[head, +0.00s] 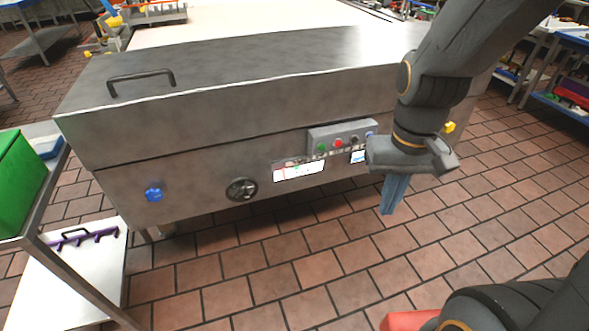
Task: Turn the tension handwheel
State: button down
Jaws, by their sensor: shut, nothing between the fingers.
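A metal machine (215,150) with a long lid stands across the middle of the head view. On its front panel is a round black handwheel (241,189). A blue star-shaped knob (154,194) sits to its left on the same panel. No readable label tells which one sets tension. My gripper (393,200) points down, to the right of the handwheel and well apart from it. Its blue fingers are shut and empty. Nothing hides the handwheel or the knob.
A button box (341,137) with coloured buttons and a small display (298,170) sit right of the handwheel. A trolley with a green bin (18,185) stands at left, a purple rack (83,238) low beside it.

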aim_at(243, 194)
jog(key=z, duration=1)
jog(key=k, duration=0.6)
jog(key=u, duration=1.05)
